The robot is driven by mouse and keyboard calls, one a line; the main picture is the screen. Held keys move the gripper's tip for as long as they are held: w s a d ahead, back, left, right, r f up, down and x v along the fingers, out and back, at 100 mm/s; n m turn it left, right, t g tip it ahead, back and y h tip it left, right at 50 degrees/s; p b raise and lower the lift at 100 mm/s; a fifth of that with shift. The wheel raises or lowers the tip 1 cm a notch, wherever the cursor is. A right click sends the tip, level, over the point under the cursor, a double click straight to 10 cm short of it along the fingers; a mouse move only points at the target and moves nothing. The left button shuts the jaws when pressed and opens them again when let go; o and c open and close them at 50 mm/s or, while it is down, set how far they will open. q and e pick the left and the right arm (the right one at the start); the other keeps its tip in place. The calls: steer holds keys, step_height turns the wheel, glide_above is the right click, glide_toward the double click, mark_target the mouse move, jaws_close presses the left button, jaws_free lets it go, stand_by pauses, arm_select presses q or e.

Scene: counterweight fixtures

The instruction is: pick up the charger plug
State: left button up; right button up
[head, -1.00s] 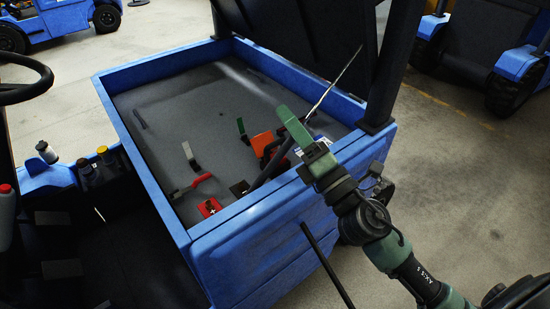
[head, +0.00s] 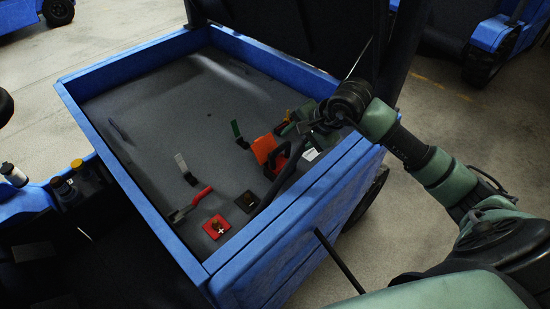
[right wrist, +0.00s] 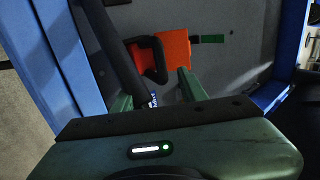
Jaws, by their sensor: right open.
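An orange block with a black looped handle, which looks like the charger plug (head: 264,149), sits on the grey floor of the blue bin near its right wall. It also shows in the right wrist view (right wrist: 176,49), beyond the fingers. My right gripper (head: 298,124) reaches over the bin's right wall and is just to the right of the plug. Its two green fingers (right wrist: 157,92) are apart with nothing held between them. They point toward the plug; whether they touch it cannot be told. My left gripper is not in view.
The blue bin (head: 130,180) has raised walls, and a dark raised lid (head: 300,30) stands behind. A black bar (head: 288,178) slants close beside the plug. A green-tabbed lever (head: 237,130), red-handled lever (head: 191,204) and red square (head: 217,227) are nearby. The bin's far left floor is mostly clear.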

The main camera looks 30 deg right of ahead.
mark_target(282, 147)
steer(key=p+x, duration=0.2)
steer(key=shift+a+f, duration=0.2)
steer(key=x, duration=0.3)
steer(key=shift+w+r+p, duration=0.15)
steer(key=shift+r+p, duration=0.05)
steer(key=shift+p, duration=0.2)
steer(key=shift+w+f, duration=0.1)
steer(key=shift+f, duration=0.25)
jaws_close()
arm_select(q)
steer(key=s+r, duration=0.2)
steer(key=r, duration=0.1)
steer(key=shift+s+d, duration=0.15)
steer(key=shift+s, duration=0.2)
